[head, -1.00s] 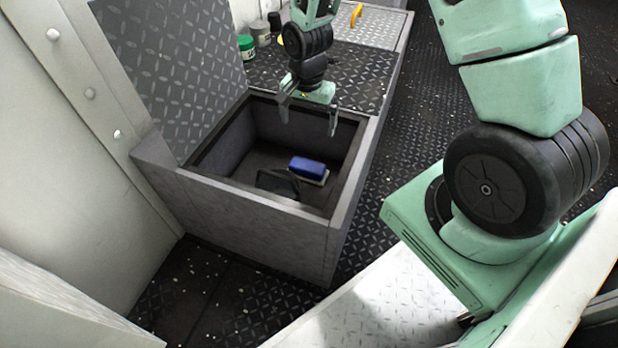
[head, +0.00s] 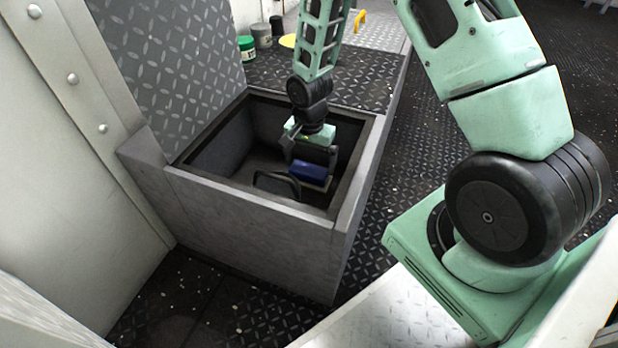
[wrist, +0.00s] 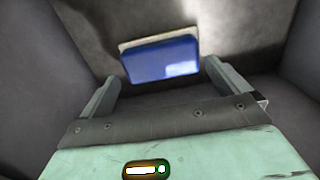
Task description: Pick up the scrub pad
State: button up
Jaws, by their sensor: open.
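The scrub pad (head: 309,173) is a blue block with a pale layer along its edge. It lies inside the open locker (head: 250,207), toward the right. In the wrist view the scrub pad (wrist: 161,60) shows whole, just beyond the fingertips and roughly centred between them. My gripper (head: 312,160) is down inside the locker, just above and behind the pad in the head view. In the wrist view my gripper (wrist: 160,82) has its fingers wide apart with nothing between them.
A dark item (head: 277,184) lies in the locker left of the pad. The locker walls rise close around my gripper. The raised lid (head: 165,75) stands at the left. A green jar (head: 246,48) and grey cans (head: 261,36) stand on the deck behind.

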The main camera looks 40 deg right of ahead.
aim_at(309, 168)
notch_tip(309, 168, down, 4)
jog(key=b, duration=0.3)
jog(key=shift+f, duration=0.25)
jog(key=shift+r, duration=0.1)
jog(key=c, duration=0.7)
notch_tip(309, 168, up, 10)
jog(key=p, duration=0.6)
jog(key=shift+p, duration=0.3)
